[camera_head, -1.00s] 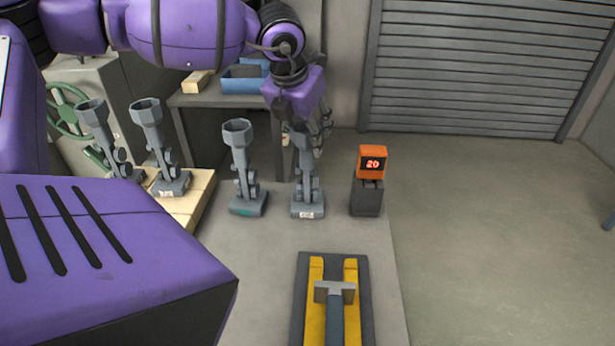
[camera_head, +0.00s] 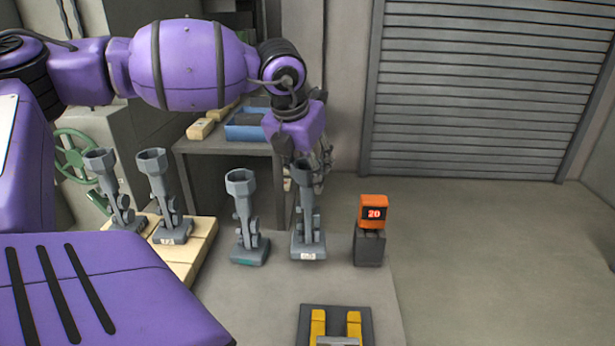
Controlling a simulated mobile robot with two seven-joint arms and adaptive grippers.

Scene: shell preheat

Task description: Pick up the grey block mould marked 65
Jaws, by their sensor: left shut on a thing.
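A grey block mould (camera_head: 307,238) with a pale label on its base stands upright at the middle of the head view. The number on the label is too small to read for sure. My left gripper (camera_head: 306,172) reaches down from above and is shut on its upper part, hiding its top. Its base sits slightly higher in the picture than the neighbouring base, so it seems just off the surface. A similar grey mould (camera_head: 245,218) with a green plate stands close to its left. My right gripper is not in view.
Two more grey moulds (camera_head: 118,195) (camera_head: 162,195) stand on a pale board (camera_head: 200,250) to the left. An orange display reading 20 (camera_head: 374,210) sits on a dark stand (camera_head: 369,249) to the right. A yellow-railed fixture (camera_head: 307,318) lies in front. A table (camera_head: 215,146) is behind.

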